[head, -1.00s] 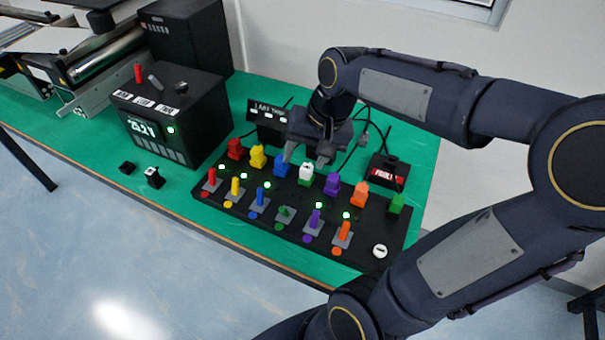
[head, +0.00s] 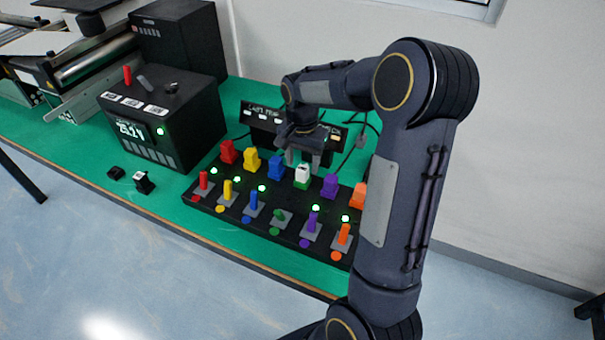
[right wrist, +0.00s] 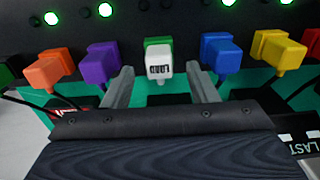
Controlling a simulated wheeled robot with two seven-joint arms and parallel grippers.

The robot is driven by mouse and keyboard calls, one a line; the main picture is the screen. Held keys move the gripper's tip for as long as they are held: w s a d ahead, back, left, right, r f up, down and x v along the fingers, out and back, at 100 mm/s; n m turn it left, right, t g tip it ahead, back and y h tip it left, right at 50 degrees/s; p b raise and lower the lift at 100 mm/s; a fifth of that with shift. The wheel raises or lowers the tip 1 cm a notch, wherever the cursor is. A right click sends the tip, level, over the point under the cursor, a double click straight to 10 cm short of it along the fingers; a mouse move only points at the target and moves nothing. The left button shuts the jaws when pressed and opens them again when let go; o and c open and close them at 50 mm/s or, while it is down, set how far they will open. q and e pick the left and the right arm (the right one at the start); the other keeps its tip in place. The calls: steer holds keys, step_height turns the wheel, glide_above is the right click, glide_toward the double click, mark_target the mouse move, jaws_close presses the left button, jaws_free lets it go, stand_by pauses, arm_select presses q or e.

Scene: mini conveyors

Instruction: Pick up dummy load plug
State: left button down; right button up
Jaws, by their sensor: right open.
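The white plug marked LOAD (head: 302,171), which I take as the dummy load plug, sits upright in the back row of the black panel (head: 268,222), with green at its base. It also shows in the right wrist view (right wrist: 158,64), between blue and purple plugs. My right gripper (head: 303,160) is open just behind the white plug. In the right wrist view its two fingers (right wrist: 162,86) stand apart on either side of the plug, with gaps visible; I cannot tell how far the tips reach along it. My left gripper is not in view.
The blue plug (right wrist: 221,54) and purple plug (right wrist: 99,62) flank the fingers closely. Coloured switches with green lights line the panel's front. A black meter box (head: 165,120) stands left. A small black-and-white block (head: 143,182) lies on the green bench. A labelled black box (head: 262,115) and cables are behind.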

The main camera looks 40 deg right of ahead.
mark_target(303, 169)
steer(key=shift+f, duration=1.5)
steer(key=shift+c, duration=0.4)
steer(key=c, duration=1)
steer(key=shift+r, duration=0.2)
